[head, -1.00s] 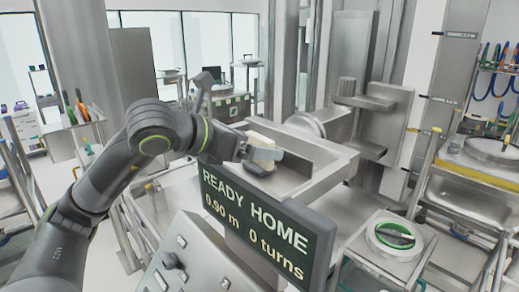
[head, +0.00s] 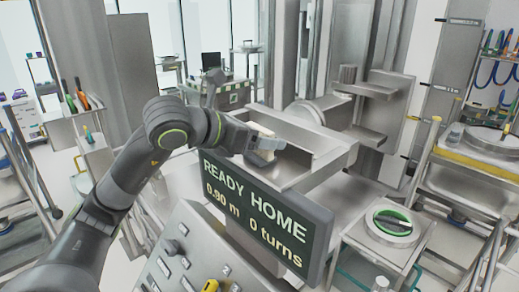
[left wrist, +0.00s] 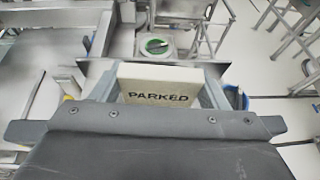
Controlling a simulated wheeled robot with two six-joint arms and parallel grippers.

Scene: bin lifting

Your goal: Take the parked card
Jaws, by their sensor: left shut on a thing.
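The parked card (left wrist: 158,84) is a cream block with the word PARKED on it, between the two fingers in the left wrist view. My left gripper (head: 268,143) is shut on the card. In the head view a small pale part of the card (head: 266,131) shows at the fingers, and the rest is hidden by the gripper. The gripper is above the metal tray (head: 322,150) behind the display; whether the card touches the tray I cannot tell. My right gripper is not in view.
A display (head: 262,222) reading READY HOME, 0.90 m, 0 turns stands just in front of the gripper. A control panel (head: 185,255) with knobs is below it. A stand with a green-ringed round lid (head: 392,222) is at the right. A steel column machine stands behind.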

